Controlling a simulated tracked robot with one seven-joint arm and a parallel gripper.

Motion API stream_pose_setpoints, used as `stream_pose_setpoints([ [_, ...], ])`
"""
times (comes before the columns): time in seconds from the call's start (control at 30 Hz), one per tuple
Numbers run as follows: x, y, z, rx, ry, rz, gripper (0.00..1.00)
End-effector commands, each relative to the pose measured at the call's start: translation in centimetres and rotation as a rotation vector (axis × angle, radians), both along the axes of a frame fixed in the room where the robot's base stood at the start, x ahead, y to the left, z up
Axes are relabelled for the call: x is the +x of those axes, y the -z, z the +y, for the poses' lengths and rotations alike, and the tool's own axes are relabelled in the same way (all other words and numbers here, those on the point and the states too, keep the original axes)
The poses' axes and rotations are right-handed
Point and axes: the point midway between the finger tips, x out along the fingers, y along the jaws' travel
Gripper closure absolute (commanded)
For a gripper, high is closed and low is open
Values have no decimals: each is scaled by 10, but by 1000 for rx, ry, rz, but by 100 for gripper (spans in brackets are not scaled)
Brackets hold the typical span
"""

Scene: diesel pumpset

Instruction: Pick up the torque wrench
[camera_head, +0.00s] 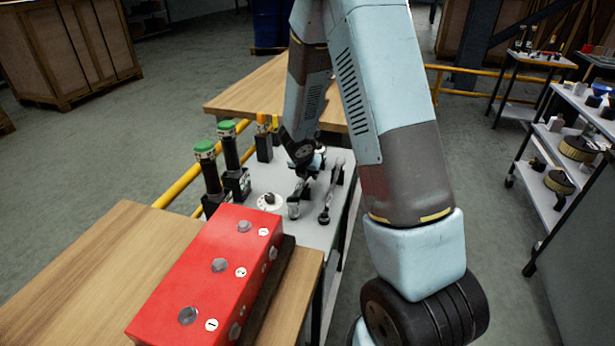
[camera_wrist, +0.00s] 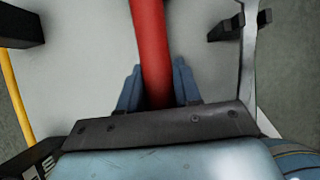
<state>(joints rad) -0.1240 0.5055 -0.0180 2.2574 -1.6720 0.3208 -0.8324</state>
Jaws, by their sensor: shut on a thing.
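The torque wrench (camera_wrist: 150,35) shows in the wrist view as a red bar running up from between my fingers; its ends are out of that view. My gripper (camera_wrist: 157,88) is shut on this red bar, with one blue finger on each side. In the head view my gripper (camera_head: 306,172) is low over the grey worktop, and the arm hides much of it. A metal tool end (camera_head: 294,207) shows just below it; I cannot tell whether the wrench is touching the surface.
A second metal tool (camera_head: 325,205) lies close on the right, with a dark holder (camera_wrist: 240,25) beside it. Green-topped black tools (camera_head: 232,160) stand to the left. A red box (camera_head: 215,270) sits on the wooden table in front. A shelf cart (camera_head: 560,150) stands at right.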

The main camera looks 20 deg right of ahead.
Motion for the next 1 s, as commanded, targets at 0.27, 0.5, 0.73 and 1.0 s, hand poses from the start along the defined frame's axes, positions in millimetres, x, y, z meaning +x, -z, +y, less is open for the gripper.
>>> stream_pose_setpoints([
  [0.27,-16,-39,2,3,-1,-5,100],
  [0.5,-44,-73,3,4,1,-6,100],
  [0.73,-84,-94,7,2,-2,-4,100],
  [1.0,-120,-109,9,2,-1,-4,100],
])
